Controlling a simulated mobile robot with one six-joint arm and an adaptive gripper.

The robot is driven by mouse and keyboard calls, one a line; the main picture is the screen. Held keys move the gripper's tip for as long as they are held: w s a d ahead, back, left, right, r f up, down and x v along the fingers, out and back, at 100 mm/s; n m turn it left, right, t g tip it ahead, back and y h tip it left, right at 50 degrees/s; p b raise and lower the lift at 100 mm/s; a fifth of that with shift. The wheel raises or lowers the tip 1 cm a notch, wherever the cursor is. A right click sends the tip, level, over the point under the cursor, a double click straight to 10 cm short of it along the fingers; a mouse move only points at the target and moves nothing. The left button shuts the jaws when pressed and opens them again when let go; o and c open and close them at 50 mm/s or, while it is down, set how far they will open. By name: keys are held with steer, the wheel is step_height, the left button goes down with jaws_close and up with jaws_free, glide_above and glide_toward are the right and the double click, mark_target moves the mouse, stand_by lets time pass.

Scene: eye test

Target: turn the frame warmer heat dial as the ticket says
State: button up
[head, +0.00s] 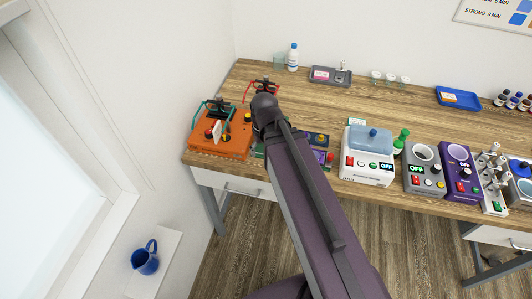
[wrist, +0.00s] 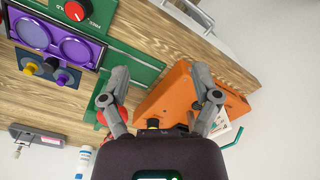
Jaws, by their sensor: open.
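My gripper (wrist: 160,70) is open, its two grey fingers spread and nothing held between them. In the wrist view an orange box (wrist: 178,88) lies beyond and between the fingers, with a small white card (wrist: 224,126) beside the right finger. A red dial (wrist: 75,10) with a white pointer sits on a dark green panel at the top left, apart from the fingers. Its lettering is too small to read surely, so I cannot tell if it is the heat dial. In the head view my arm hides part of the bench, and the fingers do not show. I cannot make out a ticket.
The orange box (head: 222,140) stands at the bench's left end, near the wall. A white cleaner (head: 368,165), a grey unit (head: 424,175) and a purple unit (head: 460,180) stand right. Bare wood (head: 400,108) lies behind them.

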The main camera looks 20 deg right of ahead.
steer(key=shift+s+d+f+m, duration=0.1)
steer(key=shift+s+d+m, duration=0.2)
steer(key=shift+s+m, duration=0.25)
steer(key=shift+s, duration=0.1)
